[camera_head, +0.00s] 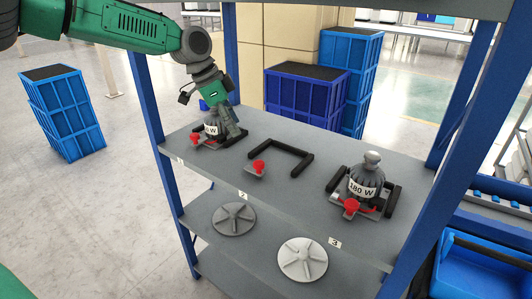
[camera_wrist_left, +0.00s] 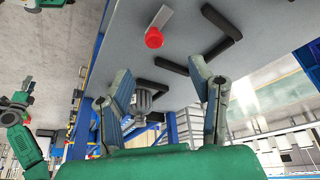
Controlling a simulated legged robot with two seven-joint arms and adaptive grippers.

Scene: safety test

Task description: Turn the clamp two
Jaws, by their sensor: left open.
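Clamp two, a red knob on a small metal plate (camera_head: 258,168), sits at the shelf's front edge by label 2, before an empty black U-shaped bracket (camera_head: 283,157). In the left wrist view a red knob (camera_wrist_left: 154,38) lies beyond the fingertips, with black bracket bars beside it.
Place 1's red clamp (camera_head: 195,140) is partly hidden. A 180 W weight (camera_head: 365,184) stands at place 3 behind a red clamp (camera_head: 351,206). Two grey discs (camera_head: 234,219) (camera_head: 302,260) lie on the lower shelf. Blue posts (camera_head: 170,190) frame the shelf. A green arm (camera_wrist_left: 25,135) shows at the wrist view's left.

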